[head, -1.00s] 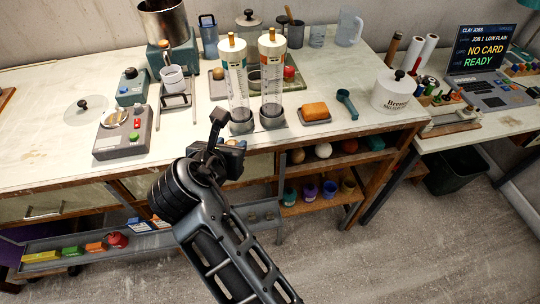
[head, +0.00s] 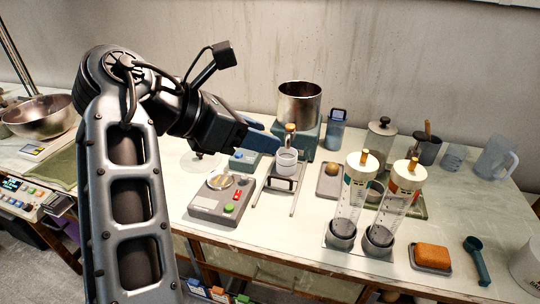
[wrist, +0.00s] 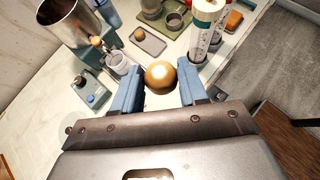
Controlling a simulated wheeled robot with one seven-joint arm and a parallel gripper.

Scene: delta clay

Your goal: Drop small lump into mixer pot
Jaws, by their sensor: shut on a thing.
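The mixer pot (head: 299,104) is an open steel pot on a blue-green base at the back of the table; in the wrist view it (wrist: 68,20) is at upper left. My gripper (head: 268,143) is in front of it and to its left in the head view. In the wrist view my gripper (wrist: 161,80) has its blue fingers shut on a small tan lump (wrist: 161,75), a round ball. The lump cannot be made out in the head view. The pot's inner bottom is hidden.
A scale-like grey box (head: 222,195), a white cup (head: 287,160) on a stand and two clear cylinders (head: 352,195) stand on the table. Another tan ball (head: 331,168) lies on a tray behind them. A steel bowl (head: 40,116) is at left.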

